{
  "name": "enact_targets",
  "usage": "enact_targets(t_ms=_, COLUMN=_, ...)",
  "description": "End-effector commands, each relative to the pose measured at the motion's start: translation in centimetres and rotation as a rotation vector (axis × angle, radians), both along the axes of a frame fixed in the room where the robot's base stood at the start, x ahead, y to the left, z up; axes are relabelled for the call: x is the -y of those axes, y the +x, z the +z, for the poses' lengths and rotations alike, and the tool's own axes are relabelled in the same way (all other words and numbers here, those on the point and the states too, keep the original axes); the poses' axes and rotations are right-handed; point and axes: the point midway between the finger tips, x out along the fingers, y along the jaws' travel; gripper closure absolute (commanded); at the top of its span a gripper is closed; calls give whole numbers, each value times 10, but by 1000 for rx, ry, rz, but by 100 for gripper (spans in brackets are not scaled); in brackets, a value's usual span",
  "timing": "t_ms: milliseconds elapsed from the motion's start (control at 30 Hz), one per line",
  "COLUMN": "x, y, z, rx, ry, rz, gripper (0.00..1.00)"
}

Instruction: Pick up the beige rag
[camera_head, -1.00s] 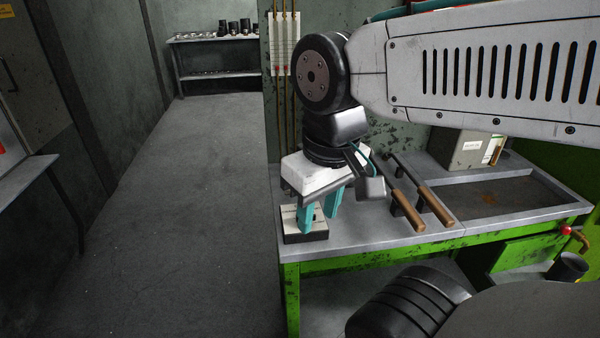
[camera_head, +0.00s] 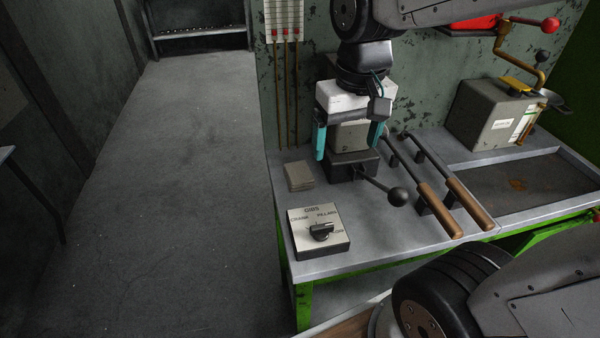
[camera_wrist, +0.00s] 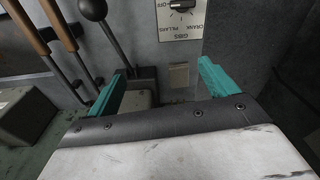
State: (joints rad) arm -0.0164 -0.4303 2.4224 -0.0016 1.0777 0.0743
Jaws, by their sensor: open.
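The beige rag (camera_head: 299,176) is a small folded square lying flat on the grey bench top, near its left edge, behind the dial box. It also shows in the wrist view (camera_wrist: 179,76), just beyond and between the fingertips. My gripper (camera_head: 347,153) has two teal fingers spread wide with nothing held. In the wrist view my gripper (camera_wrist: 162,72) points toward the bench, apart from the rag.
A dial box (camera_head: 319,232) stands at the bench's front left corner. A black-knobbed lever (camera_head: 397,196) juts from the dark-based box (camera_head: 352,167). A grey crank box (camera_head: 495,115) stands behind.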

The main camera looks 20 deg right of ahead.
Motion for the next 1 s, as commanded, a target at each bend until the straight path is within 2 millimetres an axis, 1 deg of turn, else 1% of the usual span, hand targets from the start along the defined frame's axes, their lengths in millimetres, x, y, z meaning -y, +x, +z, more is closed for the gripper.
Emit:
enact_targets(t_ms=33, x=-2, y=18, z=-8, rx=-15, ry=0, rz=-7, gripper=15)
enact_targets(t_ms=100, x=-5, y=40, z=-19, rx=-26, ry=2, rz=-20, gripper=15)
enact_targets(t_ms=167, x=-7, y=60, z=-29, rx=-34, ry=2, rz=-29, gripper=15)
enact_targets(t_ms=200, x=-10, y=72, z=-37, rx=-39, ry=3, rz=-36, gripper=15)
enact_targets(t_ms=300, x=-15, y=101, z=-57, rx=-51, ry=4, rz=-51, gripper=15)
enact_targets(t_ms=400, x=-19, y=124, z=-78, rx=-61, ry=3, rz=-64, gripper=15)
enact_targets(t_ms=500, x=-23, y=141, z=-95, rx=-68, ry=3, rz=-76, gripper=15)
enact_targets(t_ms=600, x=-25, y=152, z=-106, rx=-71, ry=3, rz=-82, gripper=15)
enact_targets(t_ms=700, x=-27, y=157, z=-114, rx=-73, ry=3, rz=-85, gripper=15)
enact_targets(t_ms=1000, x=-26, y=157, z=-147, rx=-74, ry=3, rz=-87, gripper=15)
